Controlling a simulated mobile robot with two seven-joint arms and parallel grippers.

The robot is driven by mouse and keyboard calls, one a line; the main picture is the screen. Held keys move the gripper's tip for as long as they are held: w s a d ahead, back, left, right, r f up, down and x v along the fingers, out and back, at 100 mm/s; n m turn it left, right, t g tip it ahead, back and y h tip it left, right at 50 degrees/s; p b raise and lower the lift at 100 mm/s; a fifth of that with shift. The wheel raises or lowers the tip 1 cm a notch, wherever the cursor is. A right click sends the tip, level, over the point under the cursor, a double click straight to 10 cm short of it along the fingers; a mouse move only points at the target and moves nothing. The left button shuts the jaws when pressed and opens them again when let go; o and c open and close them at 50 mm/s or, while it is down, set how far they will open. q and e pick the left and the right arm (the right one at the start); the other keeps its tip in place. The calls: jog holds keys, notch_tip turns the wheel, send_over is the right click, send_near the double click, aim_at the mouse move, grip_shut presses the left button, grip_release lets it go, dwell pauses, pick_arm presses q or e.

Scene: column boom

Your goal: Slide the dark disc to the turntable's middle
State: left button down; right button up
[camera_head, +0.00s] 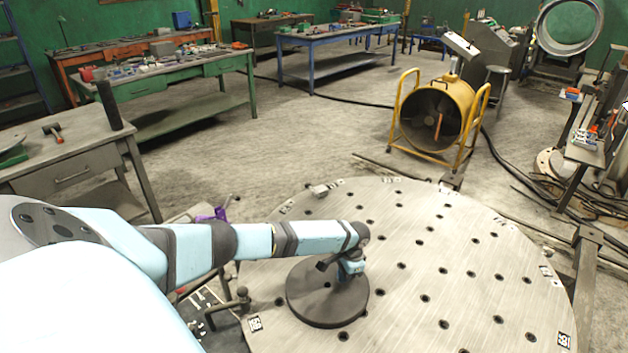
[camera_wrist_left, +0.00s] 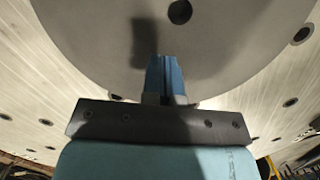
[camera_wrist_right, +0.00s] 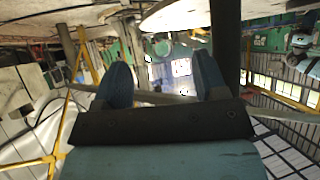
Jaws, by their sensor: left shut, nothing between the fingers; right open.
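The dark disc (camera_head: 322,308) lies flat on the turntable (camera_head: 450,270), near its left front edge in the head view. My left gripper (camera_head: 351,270) is shut and empty at the disc's far right rim. In the left wrist view the disc (camera_wrist_left: 95,45) fills the top, with a round hole in it. The shut blue fingers (camera_wrist_left: 166,75) overlap the disc's edge there; I cannot tell whether they touch it. My right gripper (camera_wrist_right: 165,85) shows only in the right wrist view, open with nothing between its fingers, away from the disc.
The turntable top has several small holes and is clear right of the disc. A grey workbench (camera_head: 65,160) stands at the left.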

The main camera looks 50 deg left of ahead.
aim_at(313, 294)
pick_arm(q)
jog(key=s+a+p, duration=0.1)
jog(key=s, duration=0.2)
jog(key=s+a+p, duration=0.1)
jog(key=s, duration=0.2)
jog(key=s+a+p, duration=0.1)
jog(key=s, duration=0.2)
jog(key=shift+s+a+r, duration=0.1)
jog(key=shift+s+a, duration=0.1)
jog(key=shift+a, duration=0.15)
jog(key=shift+w+d+f, duration=0.1)
jog(key=shift+f, duration=0.75)
jog(key=shift+d, duration=0.1)
jog(key=shift+f, duration=0.1)
